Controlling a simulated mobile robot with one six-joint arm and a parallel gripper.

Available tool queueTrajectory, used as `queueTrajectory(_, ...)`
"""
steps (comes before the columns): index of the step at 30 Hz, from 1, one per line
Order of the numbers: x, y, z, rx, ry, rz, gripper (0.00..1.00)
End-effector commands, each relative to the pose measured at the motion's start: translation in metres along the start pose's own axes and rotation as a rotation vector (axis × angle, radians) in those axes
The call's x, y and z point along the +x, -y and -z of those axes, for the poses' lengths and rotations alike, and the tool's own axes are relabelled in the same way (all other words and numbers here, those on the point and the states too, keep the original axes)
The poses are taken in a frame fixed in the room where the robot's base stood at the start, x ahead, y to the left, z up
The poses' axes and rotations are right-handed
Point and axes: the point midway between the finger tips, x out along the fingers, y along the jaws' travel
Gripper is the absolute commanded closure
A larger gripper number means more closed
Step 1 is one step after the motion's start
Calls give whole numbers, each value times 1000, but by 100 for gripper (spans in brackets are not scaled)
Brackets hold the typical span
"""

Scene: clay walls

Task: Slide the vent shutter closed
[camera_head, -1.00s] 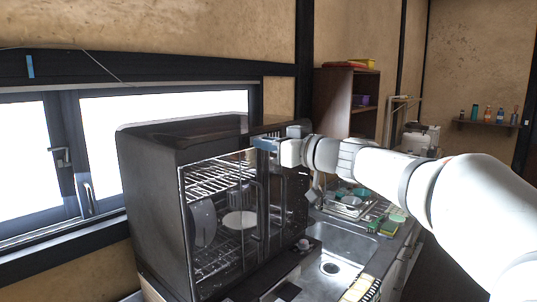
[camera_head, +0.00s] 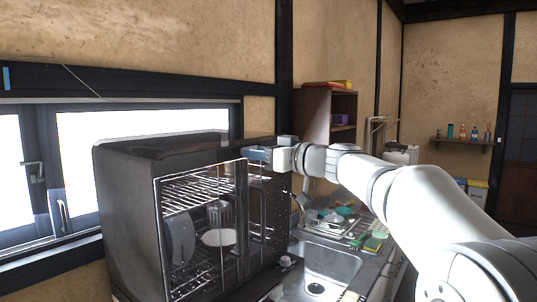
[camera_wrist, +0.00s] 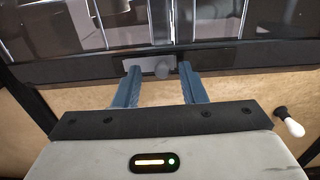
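The dark dish dryer (camera_head: 128,210) stands on the counter, with a clear front showing wire racks and dishes. In the wrist view a grey slider with a round knob (camera_wrist: 162,68) sits on the dryer's dark edge strip; it looks like the vent shutter, though I cannot tell its position. My gripper (camera_wrist: 160,85) is open, its blue fingers one on each side of the knob, with gaps between. In the head view my gripper (camera_head: 258,155) is at the dryer's upper front edge, and the knob is hidden there.
A sink (camera_head: 328,262) and a dish rack (camera_head: 335,222) lie to the right of the dryer. A window (camera_head: 140,150) is behind it at left. A wooden shelf unit (camera_head: 313,115) stands beyond. A white bulb-shaped object (camera_wrist: 290,124) shows at right in the wrist view.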

Motion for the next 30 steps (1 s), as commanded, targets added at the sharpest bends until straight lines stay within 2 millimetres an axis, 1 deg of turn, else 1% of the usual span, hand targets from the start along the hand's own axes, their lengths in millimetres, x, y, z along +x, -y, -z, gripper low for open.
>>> queueTrajectory(5, 0, 0, 0, 0, 0, 0, 63)
queueTrajectory(8, -5, 0, 0, -1, -1, -1, 63)
queueTrajectory(11, -17, 0, -2, -3, -2, -2, 63)
queueTrajectory(18, -59, 0, -2, -3, -1, -4, 63)
queueTrajectory(21, -71, 1, -2, -2, -1, -3, 63)
queueTrajectory(25, -78, 1, -1, 0, 0, 0, 63)
queueTrajectory(30, -80, 1, 0, 0, 0, -1, 63)
